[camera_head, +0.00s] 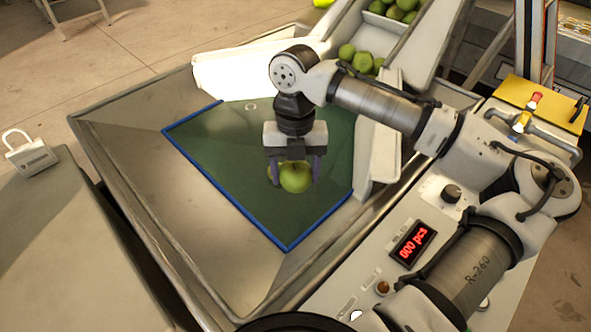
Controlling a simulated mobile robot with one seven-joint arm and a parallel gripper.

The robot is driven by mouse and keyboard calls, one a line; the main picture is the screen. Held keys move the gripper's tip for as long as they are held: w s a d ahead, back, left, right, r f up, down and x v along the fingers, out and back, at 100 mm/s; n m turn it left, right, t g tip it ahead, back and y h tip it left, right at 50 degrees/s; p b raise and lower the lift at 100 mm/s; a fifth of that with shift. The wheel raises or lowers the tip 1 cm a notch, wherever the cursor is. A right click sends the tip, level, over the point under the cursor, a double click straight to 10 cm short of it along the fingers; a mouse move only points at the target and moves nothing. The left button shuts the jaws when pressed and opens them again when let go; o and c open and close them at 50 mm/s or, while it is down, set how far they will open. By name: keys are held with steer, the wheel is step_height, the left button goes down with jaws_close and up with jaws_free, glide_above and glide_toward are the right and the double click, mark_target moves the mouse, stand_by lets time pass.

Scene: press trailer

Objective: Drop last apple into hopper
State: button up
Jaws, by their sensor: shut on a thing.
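My gripper (293,172) points down in the middle of the view, its dark fingers shut on a green apple (297,178). The apple is over the dark green mat (225,160) with a blue edge. Part of another round yellow-green thing shows just left of the apple, mostly hidden by the gripper. The hopper appears to be the white sloped chute (425,38) at the top right, with several green apples (362,62) in it. I cannot tell whether the held apple touches the mat.
A metal tray (130,140) surrounds the mat. A white panel (376,150) stands along the mat's right side. At right is a control panel with a red display (411,245) reading "000 pcs" and a yellow box (548,100). A white padlock-shaped object (30,155) is at left.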

steer(key=shift+f+b, duration=0.95)
steer(key=shift+f, duration=0.2)
steer(key=o, duration=1.2)
steer(key=shift+c, duration=0.2)
step_height(320, 180, up, 14)
steer(key=w+p, duration=0.1)
steer(key=w, duration=0.1)
steer(key=shift+f+p, duration=0.15)
steer(key=shift+p, duration=0.2)
